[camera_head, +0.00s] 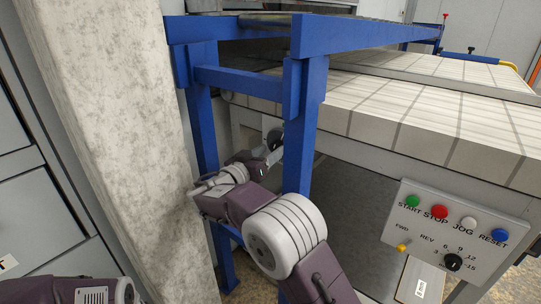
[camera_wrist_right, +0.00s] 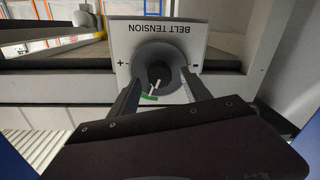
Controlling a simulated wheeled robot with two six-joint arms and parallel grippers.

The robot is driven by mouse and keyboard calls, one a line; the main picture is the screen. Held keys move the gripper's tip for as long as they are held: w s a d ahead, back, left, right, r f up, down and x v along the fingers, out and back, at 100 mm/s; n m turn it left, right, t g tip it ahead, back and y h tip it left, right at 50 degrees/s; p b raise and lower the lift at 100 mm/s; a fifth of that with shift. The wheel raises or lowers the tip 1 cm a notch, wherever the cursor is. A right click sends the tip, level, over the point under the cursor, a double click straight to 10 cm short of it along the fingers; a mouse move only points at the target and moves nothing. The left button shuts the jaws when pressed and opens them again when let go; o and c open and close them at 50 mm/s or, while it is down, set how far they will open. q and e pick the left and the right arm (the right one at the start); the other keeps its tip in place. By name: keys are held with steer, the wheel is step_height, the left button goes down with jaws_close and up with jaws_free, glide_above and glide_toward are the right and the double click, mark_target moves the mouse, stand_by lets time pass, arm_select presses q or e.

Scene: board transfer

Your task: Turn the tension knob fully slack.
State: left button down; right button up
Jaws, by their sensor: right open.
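The tension knob (camera_wrist_right: 158,72) is a dark round knob inside a grey ring, on a white plate (camera_wrist_right: 185,30) marked BELT TENSION, upside down in the right wrist view. The plate shows + at left and - at right. A white pointer line and a green mark lie at the knob's lower side. My right gripper (camera_wrist_right: 160,86) is open, one finger on each side of the knob; I cannot tell whether they touch it. In the head view the right gripper (camera_head: 270,153) reaches between the blue posts to the dark knob (camera_head: 276,137). My left gripper is out of frame.
Blue frame posts (camera_head: 302,130) stand close to my right arm. A pale concrete column (camera_head: 120,130) is at left. The white-slatted conveyor (camera_head: 430,115) runs to the right. A control panel (camera_head: 450,235) with coloured buttons and a black dial sits at lower right.

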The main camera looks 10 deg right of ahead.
steer(key=shift+w+d, duration=0.2)
steer(key=shift+d, duration=0.05)
jaws_close()
